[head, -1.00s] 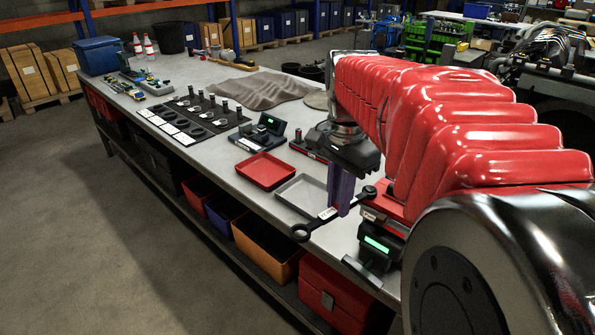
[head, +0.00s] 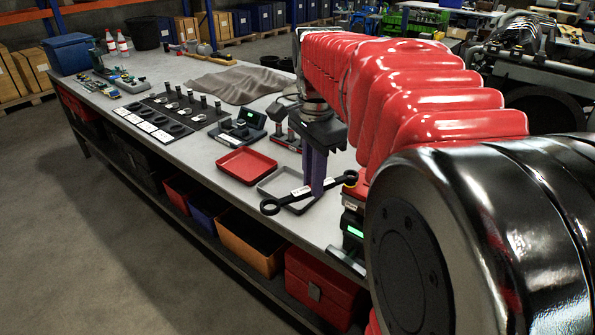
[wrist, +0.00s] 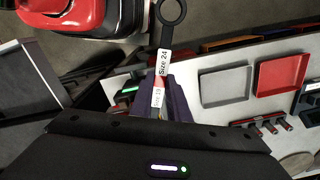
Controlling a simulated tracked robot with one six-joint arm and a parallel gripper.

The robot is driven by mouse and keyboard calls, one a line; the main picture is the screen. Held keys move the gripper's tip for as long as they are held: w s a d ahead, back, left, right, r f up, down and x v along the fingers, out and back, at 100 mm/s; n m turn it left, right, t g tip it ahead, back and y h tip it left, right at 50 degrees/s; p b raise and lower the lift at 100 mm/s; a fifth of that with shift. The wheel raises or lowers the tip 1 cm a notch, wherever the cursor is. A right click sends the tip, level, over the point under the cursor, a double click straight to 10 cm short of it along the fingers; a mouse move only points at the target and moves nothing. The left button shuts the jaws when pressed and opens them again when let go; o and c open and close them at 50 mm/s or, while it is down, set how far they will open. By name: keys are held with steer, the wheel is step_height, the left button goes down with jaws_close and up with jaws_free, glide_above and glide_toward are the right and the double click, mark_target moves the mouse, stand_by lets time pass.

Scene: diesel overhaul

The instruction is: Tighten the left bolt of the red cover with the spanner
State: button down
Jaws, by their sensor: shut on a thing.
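My gripper (head: 316,190) is shut on the middle of the dark spanner (head: 285,202) above the bench. The spanner has a ring at its left end and white labels on its shaft. In the wrist view one ring of the spanner (wrist: 171,12) points up, with labels reading Size 24 and Size 19; the other end is hidden. A red part (head: 358,188) beside my arm, above a green-lit display, may be the red cover. It is mostly hidden by my arm, and its left bolt cannot be made out. The spanner's right end appears near it; contact cannot be told.
A grey tray (head: 268,188) lies below the spanner, with a red tray (head: 246,152) to its left. A display unit (head: 241,127) and a black mat (head: 140,113) with parts stand farther back. Bins (head: 248,243) fill the shelf below.

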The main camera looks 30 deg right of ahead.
stand_by(0.3)
steer(key=s+n, duration=0.2)
steer(key=shift+s+n, duration=0.1)
steer(key=shift+n, duration=0.2)
steer(key=shift+d, duration=0.1)
steer(key=shift+s+d+n, duration=0.15)
steer(key=shift+s+n, duration=0.4)
steer(key=shift+n, duration=0.1)
steer(key=shift+s+d+n, duration=0.15)
steer(key=shift+s+n, duration=0.4)
steer(key=shift+n, duration=0.1)
steer(key=s+d+n, duration=0.1)
steer(key=s+n, duration=0.1)
steer(key=shift+d+n, duration=0.1)
steer(key=shift+n, duration=0.2)
